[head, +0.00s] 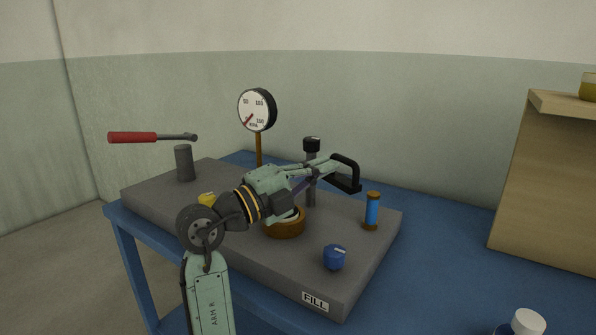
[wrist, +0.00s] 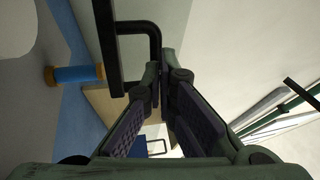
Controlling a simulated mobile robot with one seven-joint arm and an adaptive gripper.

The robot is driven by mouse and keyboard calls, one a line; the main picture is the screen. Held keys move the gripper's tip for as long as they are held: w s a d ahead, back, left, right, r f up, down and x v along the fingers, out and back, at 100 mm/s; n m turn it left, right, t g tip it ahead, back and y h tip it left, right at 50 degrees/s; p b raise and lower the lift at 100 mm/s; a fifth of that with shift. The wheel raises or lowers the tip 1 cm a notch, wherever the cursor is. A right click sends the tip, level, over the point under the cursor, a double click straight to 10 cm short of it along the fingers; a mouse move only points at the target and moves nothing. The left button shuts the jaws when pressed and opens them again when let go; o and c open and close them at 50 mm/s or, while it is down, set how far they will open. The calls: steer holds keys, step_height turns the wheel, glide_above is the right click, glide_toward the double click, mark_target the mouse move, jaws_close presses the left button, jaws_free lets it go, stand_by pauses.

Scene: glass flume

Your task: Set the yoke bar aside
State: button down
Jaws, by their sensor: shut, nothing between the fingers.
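The yoke bar (head: 350,183) appears to be the black bar with a bent black handle, just beyond my fingertips in the head view. In the wrist view the bar (wrist: 105,45) runs down the upper left, with its looped handle (wrist: 155,38) on its right side. My gripper (head: 333,168) reaches right above the grey block. Its fingertips (wrist: 160,75) are together, close to the lower end of the handle, with nothing held between them. I cannot tell whether they touch the handle. What supports the bar is hidden by my arm.
The grey block (head: 145,192) sits on a blue table (head: 445,240). On it stand a pressure gauge (head: 257,110), a black-capped post (head: 311,147), a blue cylinder (head: 371,212), a blue knob (head: 334,257) and a brown ring (head: 285,228). A red-handled lever (head: 135,137) is left. Table right of the block is mostly clear.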

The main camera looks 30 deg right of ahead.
mark_target(343, 162)
steer(key=shift+d+r, duration=0.15)
steer(key=shift+d, duration=0.75)
steer(key=shift+s+d+b, duration=0.1)
steer(key=shift+d+b, duration=0.4)
steer(key=shift+b, duration=0.2)
steer(key=shift+s+d+b, duration=0.1)
steer(key=shift+d+b, duration=0.25)
steer(key=shift+d, duration=0.1)
steer(key=shift+r, duration=0.1)
steer(key=shift+a, duration=0.1)
